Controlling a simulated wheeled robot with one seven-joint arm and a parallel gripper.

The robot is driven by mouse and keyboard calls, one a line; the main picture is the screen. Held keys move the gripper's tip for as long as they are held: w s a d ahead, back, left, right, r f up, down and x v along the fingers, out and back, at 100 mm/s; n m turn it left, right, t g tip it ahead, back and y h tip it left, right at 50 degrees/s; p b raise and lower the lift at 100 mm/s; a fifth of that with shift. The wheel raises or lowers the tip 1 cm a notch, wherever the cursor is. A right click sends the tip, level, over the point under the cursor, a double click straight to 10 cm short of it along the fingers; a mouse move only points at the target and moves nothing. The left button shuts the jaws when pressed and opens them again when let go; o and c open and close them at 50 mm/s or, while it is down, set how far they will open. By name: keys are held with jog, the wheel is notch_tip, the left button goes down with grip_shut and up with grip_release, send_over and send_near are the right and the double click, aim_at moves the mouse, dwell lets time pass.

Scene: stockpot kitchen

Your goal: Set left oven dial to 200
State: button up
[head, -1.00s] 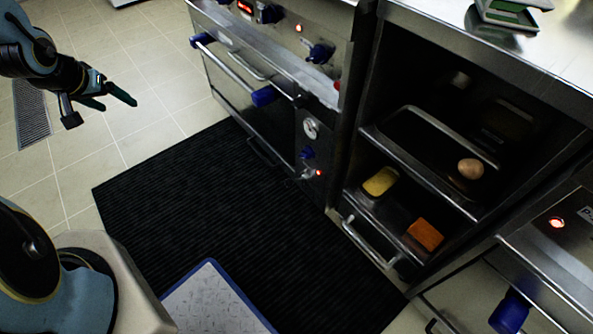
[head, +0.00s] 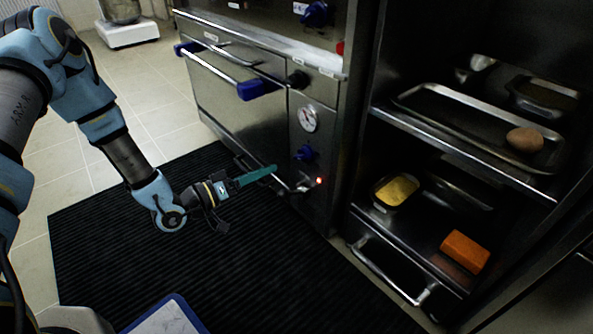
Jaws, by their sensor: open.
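The oven (head: 235,92) stands at centre-left with its door shut. On the narrow panel right of the door are a round white gauge (head: 309,119), a blue knob (head: 304,153) below it and a lit red lamp (head: 319,181) lower down. A black knob (head: 298,79) sits above the gauge, and another blue knob (head: 316,13) is higher up. I cannot read any dial setting. My gripper (head: 269,171) is open and empty, its teal fingers seen edge-on, overlapping in view. It points right towards the panel, left of and a little below the lower blue knob, apparently not touching it.
A blue-ended door handle (head: 222,73) juts from the oven. Open shelves (head: 462,155) at right hold a tray (head: 425,97) with a potato-like item (head: 525,140), a yellow-filled pan (head: 397,190) and an orange block (head: 465,251). A black mat (head: 200,270) covers the floor.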

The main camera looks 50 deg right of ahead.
aim_at(296, 157)
jog(key=b+x, duration=0.3)
jog(key=x, duration=0.8)
jog(key=shift+a, duration=0.1)
jog(key=shift+c, duration=0.4)
grip_shut()
